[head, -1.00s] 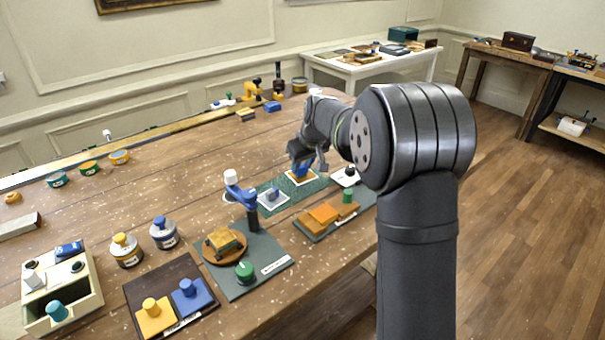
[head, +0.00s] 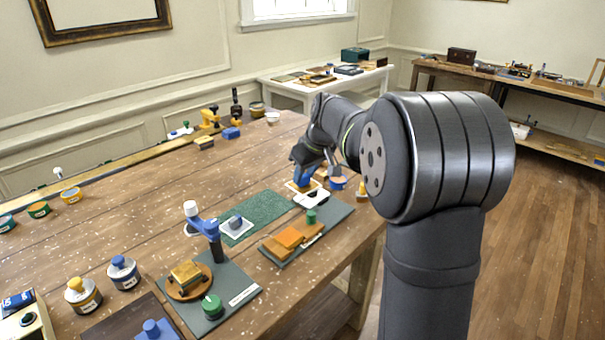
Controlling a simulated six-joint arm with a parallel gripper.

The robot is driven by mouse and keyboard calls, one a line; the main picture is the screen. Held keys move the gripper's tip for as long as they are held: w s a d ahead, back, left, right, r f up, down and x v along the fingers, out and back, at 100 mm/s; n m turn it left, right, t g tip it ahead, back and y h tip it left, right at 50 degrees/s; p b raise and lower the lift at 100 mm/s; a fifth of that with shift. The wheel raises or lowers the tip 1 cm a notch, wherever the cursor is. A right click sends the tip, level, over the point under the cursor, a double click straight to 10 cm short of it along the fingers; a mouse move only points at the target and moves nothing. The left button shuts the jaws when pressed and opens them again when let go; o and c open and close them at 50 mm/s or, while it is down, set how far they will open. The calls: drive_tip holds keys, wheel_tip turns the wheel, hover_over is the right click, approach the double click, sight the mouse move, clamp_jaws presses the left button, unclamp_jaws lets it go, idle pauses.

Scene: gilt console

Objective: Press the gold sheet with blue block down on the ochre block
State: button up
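My gripper (head: 303,172) is over the far right part of the table. It appears shut on a blue block (head: 302,180), with its fingertips partly hidden. A pale gold sheet (head: 292,186) shows under the block, right of the green mat (head: 262,210) and just behind a white piece with a black knob (head: 311,199). The sheet seems held clear of the table, though its height is hard to judge. I cannot clearly identify the ochre block; a small ochre piece (head: 361,190) shows by my arm, partly covered.
A grey board with orange-brown blocks (head: 289,237) and a green knob (head: 311,215) lies in front. A blue-handled stand (head: 207,225) is to the left. A blue container (head: 338,184) is close right of the gripper. The table's middle left is largely clear.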

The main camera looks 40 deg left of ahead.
drive_tip(key=c, duration=0.3)
drive_tip(key=shift+s+d+f+n+g, duration=0.2)
drive_tip(key=shift+s+n+g, duration=0.15)
drive_tip(key=shift+n, duration=0.45)
drive_tip(key=s+d+f+n+g+h, duration=0.1)
drive_tip(key=s+d+n+g+h, duration=0.1)
drive_tip(key=s+n, duration=0.5)
drive_tip(key=s+d+n+g+h, duration=0.2)
drive_tip(key=n+h, duration=0.1)
drive_tip(key=n, duration=0.8)
drive_tip(key=shift+a+f, duration=0.1)
drive_tip(key=shift+f, duration=2.55)
drive_tip(key=shift+s+f, duration=0.1)
drive_tip(key=shift+f, duration=0.65)
wheel_tip(320, 180, up, 7)
drive_tip(key=shift+r, duration=0.1)
